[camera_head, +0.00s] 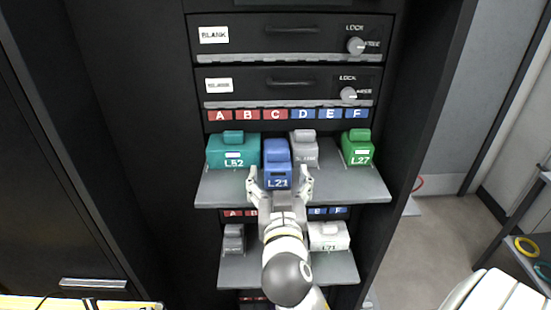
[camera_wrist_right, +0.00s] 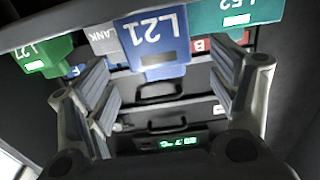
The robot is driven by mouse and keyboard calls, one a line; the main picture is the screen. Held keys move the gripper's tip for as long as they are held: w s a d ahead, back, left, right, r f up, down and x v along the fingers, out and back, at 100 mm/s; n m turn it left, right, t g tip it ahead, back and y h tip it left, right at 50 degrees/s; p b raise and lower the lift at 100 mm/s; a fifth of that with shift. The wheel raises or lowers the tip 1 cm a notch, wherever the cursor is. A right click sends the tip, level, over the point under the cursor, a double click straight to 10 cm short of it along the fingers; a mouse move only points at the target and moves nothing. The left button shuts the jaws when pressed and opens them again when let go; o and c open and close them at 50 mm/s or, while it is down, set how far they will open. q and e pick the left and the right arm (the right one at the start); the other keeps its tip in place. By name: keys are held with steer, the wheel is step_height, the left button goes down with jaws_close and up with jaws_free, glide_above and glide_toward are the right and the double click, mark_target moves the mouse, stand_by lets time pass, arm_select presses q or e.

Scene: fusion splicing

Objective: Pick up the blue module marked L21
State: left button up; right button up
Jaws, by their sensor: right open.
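The blue module marked L21 (camera_head: 277,155) sits on the upper grey shelf, between a teal module and a grey one. It also shows in the right wrist view (camera_wrist_right: 152,45), upside down in the picture, ahead of the fingers. My right gripper (camera_head: 280,184) is open, with one finger at each side of the front of the blue module. In the right wrist view my right gripper (camera_wrist_right: 168,95) has its fingers spread wide with nothing between the pads. Whether the fingers touch the module cannot be told. My left gripper is not in view.
On the same shelf (camera_head: 345,187) stand a teal module L52 (camera_head: 232,150), a grey module (camera_head: 304,150) and a green module L27 (camera_head: 357,148). A lower shelf (camera_head: 285,268) holds a dark grey module (camera_head: 233,239) and a light one (camera_head: 328,236). Two drawer panels with lock knobs are above.

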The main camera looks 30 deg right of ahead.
mark_target(277, 160)
steer(key=shift+x, duration=0.95)
steer(key=p+x, duration=0.3)
steer(key=x, duration=0.1)
steer(key=shift+w+d, duration=0.1)
steer(key=shift+w, duration=0.2)
steer(key=shift+w+d+f, duration=0.15)
steer(key=shift+w+d, duration=0.05)
steer(key=shift+w, duration=0.1)
steer(key=shift+s+a, duration=0.1)
steer(key=shift+c, duration=0.2)
steer(key=shift+c, duration=1.3)
steer(key=c, duration=0.9)
